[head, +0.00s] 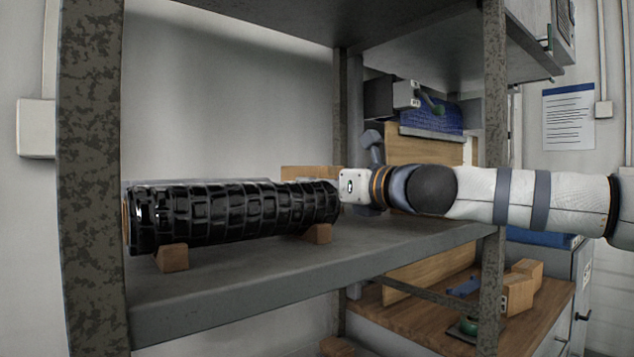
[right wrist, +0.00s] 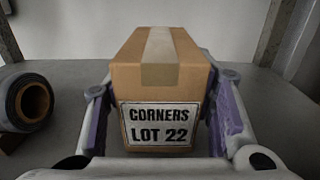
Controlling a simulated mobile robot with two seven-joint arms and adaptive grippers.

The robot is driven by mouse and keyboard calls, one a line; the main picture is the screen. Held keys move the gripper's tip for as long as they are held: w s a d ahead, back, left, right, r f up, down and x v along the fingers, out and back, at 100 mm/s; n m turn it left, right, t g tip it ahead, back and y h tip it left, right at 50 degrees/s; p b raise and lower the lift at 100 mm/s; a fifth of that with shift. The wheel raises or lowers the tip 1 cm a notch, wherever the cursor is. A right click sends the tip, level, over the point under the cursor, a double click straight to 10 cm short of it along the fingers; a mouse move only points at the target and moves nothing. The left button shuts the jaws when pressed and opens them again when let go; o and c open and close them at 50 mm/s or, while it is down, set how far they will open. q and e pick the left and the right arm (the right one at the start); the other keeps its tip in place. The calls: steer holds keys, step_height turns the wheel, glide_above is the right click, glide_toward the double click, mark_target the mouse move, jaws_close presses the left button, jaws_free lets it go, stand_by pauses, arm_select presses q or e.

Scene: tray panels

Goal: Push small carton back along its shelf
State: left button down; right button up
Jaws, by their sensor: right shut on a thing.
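A small brown carton (right wrist: 162,78) with a pale tape strip and a label reading "CORNERS LOT 22" sits on the grey shelf in the right wrist view. My right gripper (right wrist: 163,92) has a purple-padded finger on each side of it and is shut on it. In the head view a strip of the carton (head: 309,172) shows behind the black roll. There my right arm comes in from the right, past the rack post; the fingers are hidden. My left gripper is in neither view.
A long black wrapped roll (head: 230,213) lies on wooden blocks along the shelf's front, close to my right wrist. Its open end (right wrist: 28,103) shows left of the carton. Rack posts (head: 494,150) and an upper shelf (head: 420,50) bound the space. Bare shelf shows beside the carton.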

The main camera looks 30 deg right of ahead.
steer(key=shift+w+d+f, duration=0.1)
steer(key=shift+w+f, duration=0.05)
steer(key=shift+f, duration=0.8)
steer(key=o, duration=1.4)
steer(key=shift+r, duration=0.1)
steer(key=shift+s+r, duration=0.1)
steer(key=shift+s, duration=0.15)
steer(key=s, duration=0.4)
steer(key=s+d, duration=0.1)
steer(key=s, duration=0.6)
steer(key=shift+s+d+r, duration=0.15)
steer(key=shift+s+d, duration=0.15)
steer(key=shift+d, duration=0.1)
